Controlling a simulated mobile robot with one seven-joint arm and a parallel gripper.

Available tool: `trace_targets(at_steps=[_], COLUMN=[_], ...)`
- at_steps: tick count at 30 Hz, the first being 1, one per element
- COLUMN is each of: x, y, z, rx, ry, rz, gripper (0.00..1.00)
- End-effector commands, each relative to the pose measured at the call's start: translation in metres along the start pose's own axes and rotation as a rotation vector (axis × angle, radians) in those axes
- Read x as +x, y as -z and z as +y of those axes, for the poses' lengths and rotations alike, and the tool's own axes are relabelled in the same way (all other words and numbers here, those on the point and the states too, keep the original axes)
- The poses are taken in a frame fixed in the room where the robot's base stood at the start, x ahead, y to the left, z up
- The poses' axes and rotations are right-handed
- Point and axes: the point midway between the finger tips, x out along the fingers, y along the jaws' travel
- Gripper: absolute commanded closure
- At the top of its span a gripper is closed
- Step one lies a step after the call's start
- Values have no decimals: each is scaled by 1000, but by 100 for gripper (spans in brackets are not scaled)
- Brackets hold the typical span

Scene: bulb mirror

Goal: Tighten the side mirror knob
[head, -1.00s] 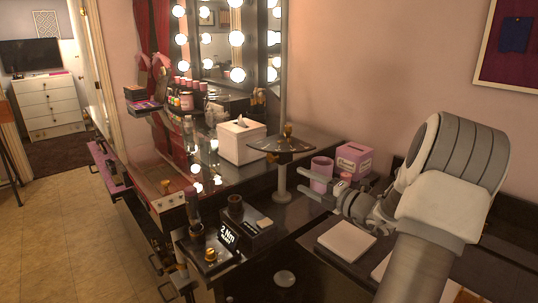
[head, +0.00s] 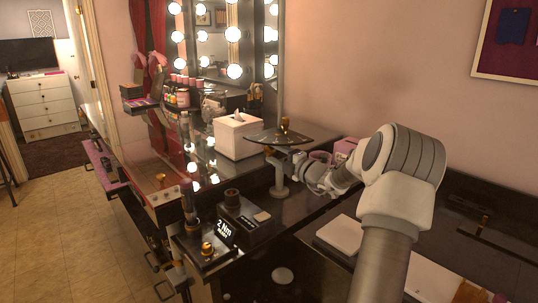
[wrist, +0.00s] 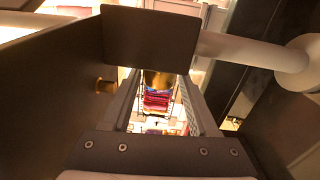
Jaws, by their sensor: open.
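A gold knob (head: 284,124) stands on top of a flat dark disc (head: 292,136), apparently the side mirror, carried by a pale post (head: 279,180) on the black counter. My gripper (head: 286,160) is open, just under the disc beside the post; its fingertips are partly hidden. In the wrist view a gold knob-like piece (wrist: 158,80) shows between the fingers, partly covered by a dark plate (wrist: 150,38). I cannot tell whether the fingers touch it. A second small gold piece (wrist: 105,86) is at the left, on a dark panel.
A black "2 Nm" block (head: 243,218) and a gold knob on a dark base (head: 207,249) sit at the front. A pink box (head: 345,148) is behind my wrist. A lit mirror stands at the back.

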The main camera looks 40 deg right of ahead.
Motion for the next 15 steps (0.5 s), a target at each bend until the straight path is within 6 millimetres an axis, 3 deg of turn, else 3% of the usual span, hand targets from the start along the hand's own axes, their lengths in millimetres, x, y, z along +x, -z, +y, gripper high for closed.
trace_targets(at_steps=[6, 15], x=[19, 20], y=[0, 0], z=[-1, 0], rx=[0, 0], ry=[0, 0], rz=[0, -1], gripper=[40, 40])
